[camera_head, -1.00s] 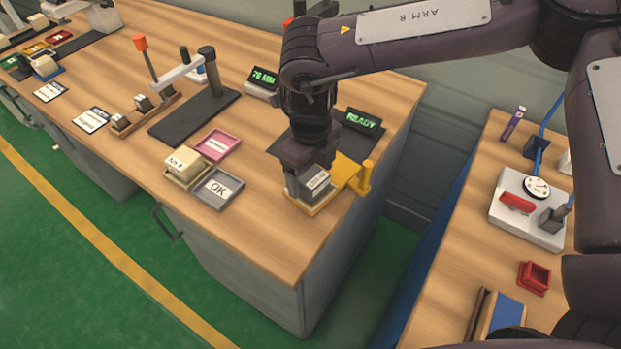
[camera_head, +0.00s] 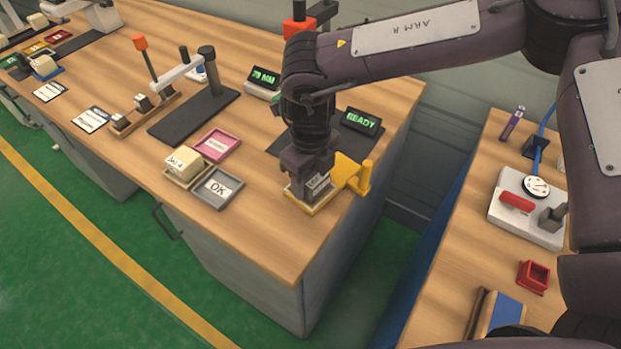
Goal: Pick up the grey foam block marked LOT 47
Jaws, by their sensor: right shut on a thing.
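A grey block (camera_head: 319,185) with a white label sits in a yellow fixture (camera_head: 320,205) near the front right corner of the long wooden bench. The label is too small to read for certain. My right gripper (camera_head: 309,183) points down from above and is shut on the grey block, low over the yellow fixture. The gripper hides most of the block's top and back. My left gripper is not in view.
A cream block (camera_head: 183,160) sits in a tan tray, beside a grey "OK" tray (camera_head: 217,202) and a pink tray (camera_head: 234,146). A yellow post (camera_head: 365,179) stands right of the gripper. A "READY" display (camera_head: 363,121) stands behind. A second bench (camera_head: 455,250) lies across a gap.

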